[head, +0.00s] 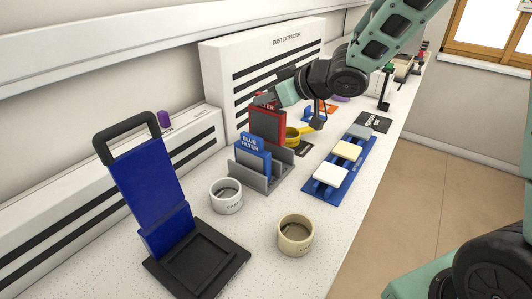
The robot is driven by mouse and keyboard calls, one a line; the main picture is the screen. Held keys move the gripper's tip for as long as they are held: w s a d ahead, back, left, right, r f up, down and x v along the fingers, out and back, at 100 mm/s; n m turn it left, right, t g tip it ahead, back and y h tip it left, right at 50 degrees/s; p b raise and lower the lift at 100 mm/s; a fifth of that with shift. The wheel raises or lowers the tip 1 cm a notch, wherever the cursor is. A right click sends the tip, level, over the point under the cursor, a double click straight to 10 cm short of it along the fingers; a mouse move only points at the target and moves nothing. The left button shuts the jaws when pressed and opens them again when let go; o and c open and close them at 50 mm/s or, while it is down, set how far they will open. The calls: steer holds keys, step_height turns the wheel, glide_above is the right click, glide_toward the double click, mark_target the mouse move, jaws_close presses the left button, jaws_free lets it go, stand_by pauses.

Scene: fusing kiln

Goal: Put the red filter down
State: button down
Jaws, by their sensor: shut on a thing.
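The red filter (267,126) is an upright red panel with a dark face, at the grey slotted rack (283,179) in the middle of the bench. My gripper (268,100) reaches in from the right and is shut on the filter's top edge, partly covering its lettering. The filter stands behind the blue filter (253,158), which sits upright in the rack. The red filter's lower edge is hidden, so I cannot tell whether it rests in a slot or hangs just above.
The white dust extractor (222,83) stands close behind the rack. A yellow round item (292,136) lies to its right. A blue tray with pale blocks (318,187) lies in front right. Two round cups (226,195) (296,235) and a tall blue-and-black stand (150,185) are nearer me.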

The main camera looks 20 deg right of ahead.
mark_target(267, 126)
step_height(267, 126, down, 8)
steer(key=shift+r+b, duration=0.15)
steer(key=shift+b, duration=0.35)
steer(key=c, duration=1.4)
jaws_free()
